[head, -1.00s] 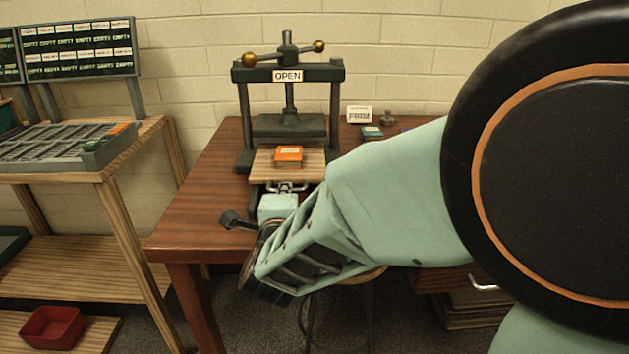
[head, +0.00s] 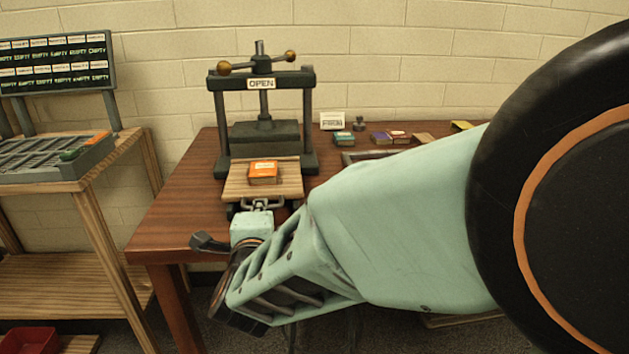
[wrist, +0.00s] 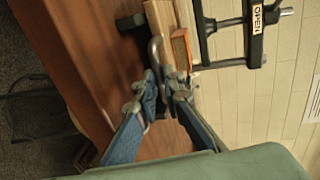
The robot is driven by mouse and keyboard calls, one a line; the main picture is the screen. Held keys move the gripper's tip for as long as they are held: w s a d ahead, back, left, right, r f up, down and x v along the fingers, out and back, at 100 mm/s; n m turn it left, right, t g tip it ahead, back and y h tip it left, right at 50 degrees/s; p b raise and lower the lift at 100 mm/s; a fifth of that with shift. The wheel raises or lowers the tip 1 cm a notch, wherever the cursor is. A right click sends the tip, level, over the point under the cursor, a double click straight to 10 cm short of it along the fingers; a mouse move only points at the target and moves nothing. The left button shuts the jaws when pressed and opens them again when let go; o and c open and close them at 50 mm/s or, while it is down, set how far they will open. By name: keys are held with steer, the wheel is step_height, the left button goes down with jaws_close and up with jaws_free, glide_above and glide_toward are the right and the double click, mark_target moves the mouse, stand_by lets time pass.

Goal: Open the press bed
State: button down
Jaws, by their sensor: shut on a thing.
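The dark press (head: 264,133) stands at the back of the wooden table, with a sign reading OPEN on its top bar. Its wooden bed (head: 235,184) extends out of the press frame toward the front, with an orange block (head: 264,171) on it. A metal handle (head: 258,204) is on the bed's front edge. My gripper (wrist: 164,88) is shut on this handle, which also shows in the wrist view (wrist: 155,48). In the head view my wrist partly hides the front of the bed.
The brown table (head: 172,211) has bare room left of the press. A wooden rack with a slotted grey tray (head: 45,169) stands at the left. A red bin (head: 28,341) is low at the left.

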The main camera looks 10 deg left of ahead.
steer(key=c, duration=2)
jaws_free()
steer(key=shift+c, duration=0.2)
steer(key=v, duration=0.8)
steer(key=shift+r, duration=0.2)
steer(key=shift+a, duration=0.1)
